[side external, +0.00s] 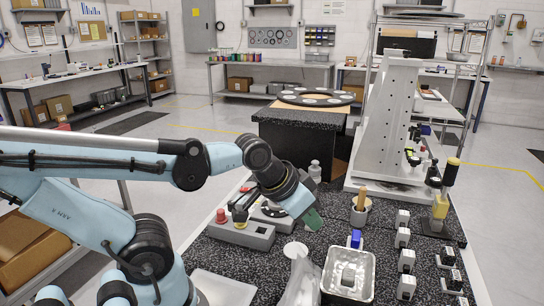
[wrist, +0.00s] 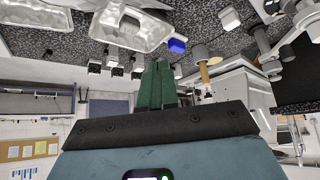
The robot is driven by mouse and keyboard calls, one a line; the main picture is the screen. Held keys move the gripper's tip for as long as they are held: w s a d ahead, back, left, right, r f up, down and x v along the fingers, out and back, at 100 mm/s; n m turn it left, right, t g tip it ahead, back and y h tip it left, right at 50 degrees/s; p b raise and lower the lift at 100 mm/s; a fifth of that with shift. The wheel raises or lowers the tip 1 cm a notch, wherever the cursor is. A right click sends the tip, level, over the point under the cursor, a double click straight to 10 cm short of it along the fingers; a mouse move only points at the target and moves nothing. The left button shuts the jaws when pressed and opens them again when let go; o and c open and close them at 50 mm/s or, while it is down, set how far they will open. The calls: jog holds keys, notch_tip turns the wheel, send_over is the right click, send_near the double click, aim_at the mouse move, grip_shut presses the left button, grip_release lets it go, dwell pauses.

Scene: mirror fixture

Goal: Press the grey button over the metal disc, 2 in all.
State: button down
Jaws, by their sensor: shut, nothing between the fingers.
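My gripper (side external: 313,219) has green fingers pointing down and to the right above the speckled dark bench. In the wrist view my gripper (wrist: 156,64) shows its green fingers together, with nothing between them. I cannot make out for certain a grey button over a metal disc in either view.
A metal tray (side external: 366,268) holding a grey block (side external: 348,273) is right of my gripper, with a blue item (side external: 355,239) behind it. A cup with a wooden-handled tool (side external: 361,212) and several white blocks stand further right. A tall grey bracket (side external: 387,120) rises behind.

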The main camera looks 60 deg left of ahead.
jog(key=w+a+r+n, duration=0.2)
jog(key=w+a+r, duration=0.2)
jog(key=w+r, duration=0.15)
notch_tip(320, 180, up, 5)
jog(key=n+t, duration=0.2)
jog(key=n, duration=0.4)
send_over(315, 163)
jog(key=a, duration=0.1)
jog(key=shift+s+a, duration=0.1)
jog(key=shift+f, duration=4.4)
jog(key=shift+f, duration=0.4)
